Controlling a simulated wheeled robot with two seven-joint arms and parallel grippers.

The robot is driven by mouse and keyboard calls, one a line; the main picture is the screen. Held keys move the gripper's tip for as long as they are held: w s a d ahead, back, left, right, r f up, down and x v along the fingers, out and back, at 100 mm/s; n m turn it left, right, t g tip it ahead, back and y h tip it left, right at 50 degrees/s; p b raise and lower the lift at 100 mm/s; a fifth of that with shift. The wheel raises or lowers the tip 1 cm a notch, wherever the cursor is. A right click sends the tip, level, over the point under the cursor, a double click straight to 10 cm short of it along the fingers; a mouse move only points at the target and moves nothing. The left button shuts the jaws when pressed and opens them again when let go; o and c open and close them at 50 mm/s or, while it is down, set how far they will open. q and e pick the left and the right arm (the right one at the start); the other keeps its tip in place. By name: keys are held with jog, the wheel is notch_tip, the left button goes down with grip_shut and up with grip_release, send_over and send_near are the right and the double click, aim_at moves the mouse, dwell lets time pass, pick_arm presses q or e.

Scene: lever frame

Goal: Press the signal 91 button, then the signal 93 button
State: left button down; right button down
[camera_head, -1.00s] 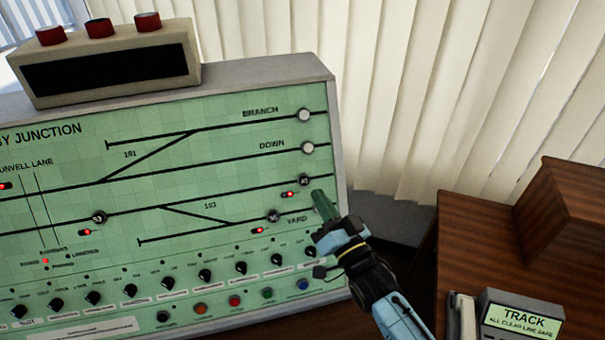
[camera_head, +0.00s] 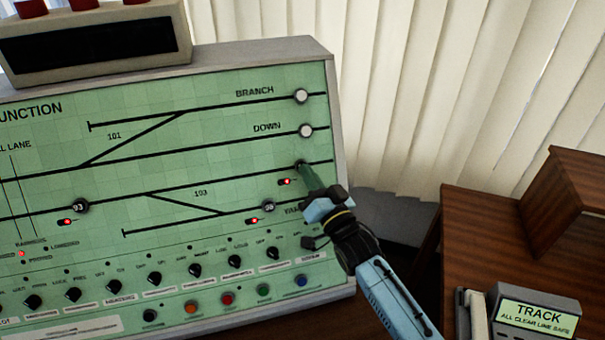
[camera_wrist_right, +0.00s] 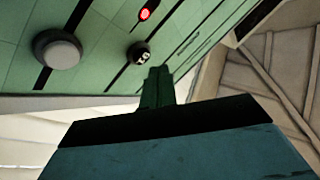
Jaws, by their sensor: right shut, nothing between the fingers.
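A green panel (camera_head: 225,150) carries the track diagram. The round black button marked 93 (camera_head: 80,206) sits on its left line, clear of my arm. My right gripper (camera_head: 303,172) is shut and empty, with its green tips at the button on the right end of the third line. That button is mostly hidden behind the tips in the head view. In the right wrist view the dark button (camera_wrist_right: 138,52) shows upside-down white digits that look like 91, just beyond my fingertips (camera_wrist_right: 158,88). I cannot tell whether they touch. My left gripper is out of view.
White round buttons (camera_head: 301,96) mark the BRANCH and DOWN lines. Another dark button (camera_head: 268,207) is by YARD. Red lamps (camera_head: 287,181) glow near the buttons. Black knobs (camera_head: 195,270) line the panel's lower part. A TRACK box (camera_head: 538,315) stands at lower right.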

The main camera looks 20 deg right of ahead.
jog(key=shift+w+f, duration=0.1)
jog(key=shift+w, duration=0.05)
dwell(1.2)
jog(key=shift+w, duration=0.1)
dwell(0.7)
jog(key=shift+w+f+b, duration=0.15)
jog(key=shift+w+b, duration=0.15)
jog(key=shift+w+f+b, duration=0.25)
jog(key=shift+w+b, duration=0.1)
jog(key=shift+w, duration=0.05)
dwell(0.7)
jog(key=shift+s, duration=0.1)
jog(key=shift+s+r+p, duration=0.4)
jog(key=shift+s+p, duration=0.3)
jog(key=shift+p, duration=0.2)
